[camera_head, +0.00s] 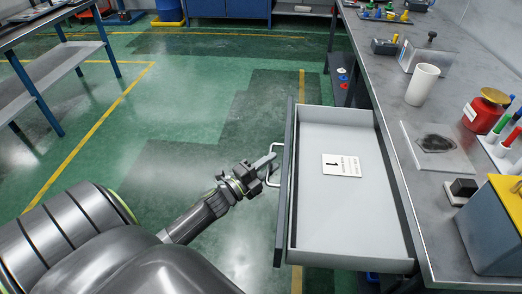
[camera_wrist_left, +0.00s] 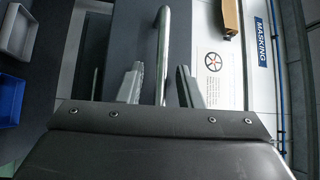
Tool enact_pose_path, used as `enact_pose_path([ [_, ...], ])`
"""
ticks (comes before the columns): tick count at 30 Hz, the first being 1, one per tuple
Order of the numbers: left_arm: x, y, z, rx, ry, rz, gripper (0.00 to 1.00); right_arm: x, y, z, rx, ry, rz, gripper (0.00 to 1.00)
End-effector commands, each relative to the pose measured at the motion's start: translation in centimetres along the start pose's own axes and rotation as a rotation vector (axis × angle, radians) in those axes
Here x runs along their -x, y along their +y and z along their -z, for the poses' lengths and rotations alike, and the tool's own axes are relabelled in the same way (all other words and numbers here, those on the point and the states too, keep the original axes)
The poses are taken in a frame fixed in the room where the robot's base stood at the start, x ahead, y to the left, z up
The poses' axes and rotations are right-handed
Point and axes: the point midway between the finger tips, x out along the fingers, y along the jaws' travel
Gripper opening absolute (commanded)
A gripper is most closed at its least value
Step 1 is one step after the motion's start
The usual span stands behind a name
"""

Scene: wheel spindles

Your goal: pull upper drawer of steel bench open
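The upper drawer (camera_head: 352,225) of the steel bench (camera_head: 440,235) stands pulled out, well clear of the bench's edge. Its grey front panel (camera_head: 285,195) faces left and carries a pale bar handle (camera_head: 274,182). My left gripper (camera_head: 266,163) is at this handle. In the left wrist view the handle (camera_wrist_left: 162,50) runs between the two fingers of my left gripper (camera_wrist_left: 160,88), with a gap on both sides. The fingers are open around the handle. My right gripper is in neither view.
A white card (camera_head: 342,165) lies in the otherwise empty drawer. The bench top holds a white cup (camera_head: 422,85), a red container (camera_head: 485,110) and a grey box with a yellow top (camera_head: 492,230). The green floor left of the drawer is clear.

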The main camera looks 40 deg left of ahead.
Motion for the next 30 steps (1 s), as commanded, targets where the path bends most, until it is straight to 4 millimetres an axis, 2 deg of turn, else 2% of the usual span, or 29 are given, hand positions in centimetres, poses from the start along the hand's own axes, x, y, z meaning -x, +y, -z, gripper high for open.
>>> enact_pose_path([
  [5,0.3,0.0,0.0,-0.001,0.0,0.0,0.33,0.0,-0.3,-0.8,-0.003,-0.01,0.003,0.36],
  [8,1.4,0.1,-0.1,-0.002,0.0,-0.002,0.33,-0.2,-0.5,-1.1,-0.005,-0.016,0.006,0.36],
  [11,3.1,0.2,0.0,-0.001,0.0,-0.003,0.33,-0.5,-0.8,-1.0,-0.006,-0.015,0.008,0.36],
  [18,8.6,0.2,0.0,0.0,0.0,-0.005,0.33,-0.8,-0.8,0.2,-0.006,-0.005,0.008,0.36],
  [24,13.1,0.1,0.0,0.0,0.0,-0.005,0.33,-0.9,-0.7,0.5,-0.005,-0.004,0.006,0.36],
  [30,16.2,0.1,0.0,-0.001,0.0,-0.003,0.33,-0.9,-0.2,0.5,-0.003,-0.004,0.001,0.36],
])
